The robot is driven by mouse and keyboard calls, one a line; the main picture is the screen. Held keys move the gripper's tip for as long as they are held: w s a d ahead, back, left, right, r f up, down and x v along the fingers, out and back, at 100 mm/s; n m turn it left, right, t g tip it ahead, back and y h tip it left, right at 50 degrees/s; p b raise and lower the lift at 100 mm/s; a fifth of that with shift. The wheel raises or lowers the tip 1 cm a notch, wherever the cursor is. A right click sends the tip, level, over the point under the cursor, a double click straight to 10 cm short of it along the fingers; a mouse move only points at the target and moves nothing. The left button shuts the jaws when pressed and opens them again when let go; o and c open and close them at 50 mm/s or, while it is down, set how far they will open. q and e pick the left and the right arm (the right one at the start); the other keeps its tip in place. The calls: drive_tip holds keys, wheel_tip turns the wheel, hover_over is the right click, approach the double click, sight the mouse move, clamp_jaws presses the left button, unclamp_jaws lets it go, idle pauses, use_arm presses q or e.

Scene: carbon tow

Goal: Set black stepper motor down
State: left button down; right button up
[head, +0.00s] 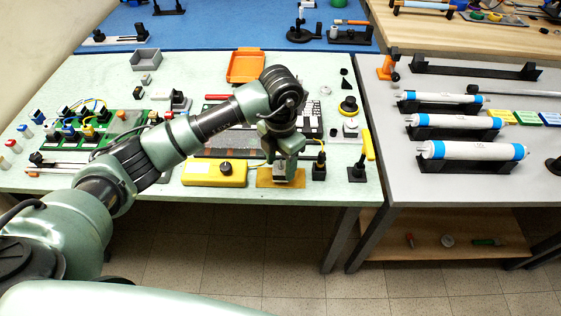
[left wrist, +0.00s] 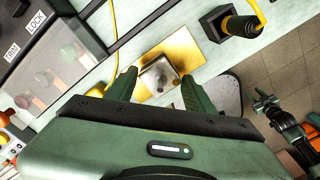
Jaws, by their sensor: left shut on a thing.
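My left gripper (head: 283,160) reaches down over the front edge of the pale green table. It is shut on the stepper motor (head: 281,173), a small block with a grey metal face. In the left wrist view, the motor (left wrist: 158,77) shows between the two green fingers of the gripper (left wrist: 157,92). A gold-coloured plate (head: 266,183) lies under the motor, and the plate (left wrist: 182,46) also shows in the left wrist view. The motor is at or just above the plate; I cannot tell if it touches.
A yellow control box (head: 203,173) stands left of the plate. A dark panel and a board lie behind. An orange tray (head: 246,66) is at the back.

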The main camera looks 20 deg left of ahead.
use_arm(q)
drive_tip(key=shift+f, duration=0.1)
drive_tip(key=shift+f, duration=0.15)
drive_tip(key=c, duration=0.6)
unclamp_jaws()
drive_tip(key=shift+o, duration=0.2)
drive_tip(key=shift+r, duration=0.25)
drive_tip(key=shift+w+r, duration=0.1)
drive_tip(key=shift+r, duration=0.2)
wheel_tip(320, 180, up, 11)
drive_tip(key=b, duration=0.1)
drive_tip(key=shift+r+b, duration=0.15)
drive_tip(key=shift+b, duration=0.25)
